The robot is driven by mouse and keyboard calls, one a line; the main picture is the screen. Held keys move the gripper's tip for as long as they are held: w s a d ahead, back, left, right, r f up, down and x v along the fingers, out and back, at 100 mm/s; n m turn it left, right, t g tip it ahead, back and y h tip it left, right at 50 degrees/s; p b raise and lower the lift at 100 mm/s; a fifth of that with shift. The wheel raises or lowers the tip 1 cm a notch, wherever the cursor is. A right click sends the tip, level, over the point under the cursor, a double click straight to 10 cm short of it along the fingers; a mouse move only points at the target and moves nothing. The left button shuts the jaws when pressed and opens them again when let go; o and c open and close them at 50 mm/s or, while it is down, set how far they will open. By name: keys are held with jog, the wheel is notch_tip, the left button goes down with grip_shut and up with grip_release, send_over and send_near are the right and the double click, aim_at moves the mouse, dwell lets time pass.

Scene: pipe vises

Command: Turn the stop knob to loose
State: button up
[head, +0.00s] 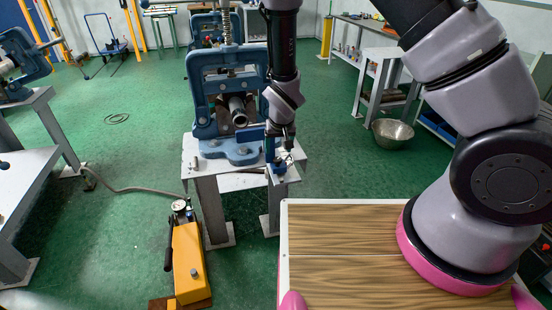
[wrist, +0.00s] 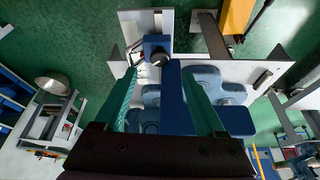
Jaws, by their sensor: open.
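The stop is a blue block (head: 277,171) with an upright post and a flat blue arm (head: 250,136) reaching left in front of the pipe end. It stands at the right front corner of the vise stand. In the wrist view the dark round stop knob (wrist: 160,60) shows on the blue block (wrist: 155,43). My gripper (wrist: 159,73) is open, its two green fingers on either side of the knob in this view; I cannot tell whether they touch it. The blue post (wrist: 175,100) shows between the fingers. In the head view my gripper (head: 284,150) hangs over the block and hides the knob.
The blue pipe vise (head: 207,93) holds a grey pipe (head: 238,112) left of my gripper. A yellow hydraulic pump (head: 187,262) with a hose stands on the floor at the front left. A metal bowl (head: 392,133) lies at the right. Green floor around the stand is mostly clear.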

aim_at(278, 159)
jog(key=x, duration=0.6)
jog(key=shift+w+f, duration=0.15)
jog(key=shift+f, duration=0.05)
jog(key=shift+c, duration=0.4)
grip_shut()
jog(key=shift+n, duration=0.3)
jog(key=n, duration=0.1)
jog(key=n+y, duration=0.1)
jog(key=n, duration=0.1)
jog(key=shift+w+d+n+y, duration=0.1)
jog(key=shift+d+n+y, duration=0.15)
jog(key=shift+n+y, duration=0.05)
jog(key=n+g+y, duration=0.1)
jog(key=n, duration=0.2)
jog(key=n+g, duration=0.1)
jog(key=n, duration=0.2)
jog(key=shift+w+y, duration=0.15)
jog(key=shift+y, duration=0.25)
